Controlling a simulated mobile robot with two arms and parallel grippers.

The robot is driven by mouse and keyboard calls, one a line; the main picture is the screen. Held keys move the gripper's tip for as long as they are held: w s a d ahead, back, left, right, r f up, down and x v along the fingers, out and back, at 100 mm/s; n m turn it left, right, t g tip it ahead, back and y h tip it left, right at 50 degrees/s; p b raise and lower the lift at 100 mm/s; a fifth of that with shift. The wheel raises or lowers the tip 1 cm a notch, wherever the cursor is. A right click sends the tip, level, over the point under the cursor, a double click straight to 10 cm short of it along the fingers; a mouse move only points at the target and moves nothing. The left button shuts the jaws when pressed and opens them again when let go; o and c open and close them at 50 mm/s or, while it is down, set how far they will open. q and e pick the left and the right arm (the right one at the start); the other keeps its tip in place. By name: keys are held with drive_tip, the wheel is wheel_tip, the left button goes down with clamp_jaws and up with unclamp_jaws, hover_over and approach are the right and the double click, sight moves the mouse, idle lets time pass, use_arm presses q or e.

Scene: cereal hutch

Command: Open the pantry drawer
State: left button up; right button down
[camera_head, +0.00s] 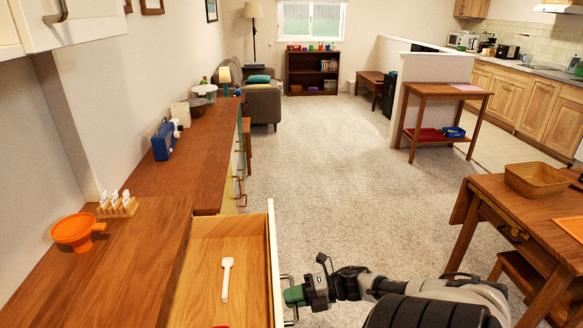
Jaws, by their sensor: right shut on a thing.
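The pantry drawer (235,250) is pulled out from under the wooden counter at the lower middle of the head view. Its wooden inside shows, with a white scoop-like utensil (227,279) lying in it and a bit of something red at the bottom edge. The drawer's pale front panel (273,262) faces right and carries a metal handle. My right gripper (291,296) is at this handle, outside the front panel, and is shut on it. Its fingertips are partly hidden. My left gripper is not in view.
The counter (120,262) holds an orange funnel (77,231), a small rack of white-topped items (118,205) and a blue object (163,140). A wooden table (510,220) with a basket stands at right. Carpet between is clear.

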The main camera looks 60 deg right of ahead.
drive_tip(key=c, duration=1.2)
unclamp_jaws()
drive_tip(key=shift+o, duration=0.2)
drive_tip(key=shift+s, duration=0.1)
drive_tip(key=v, duration=1)
drive_tip(key=shift+s+d, duration=0.2)
drive_tip(key=shift+d, duration=0.1)
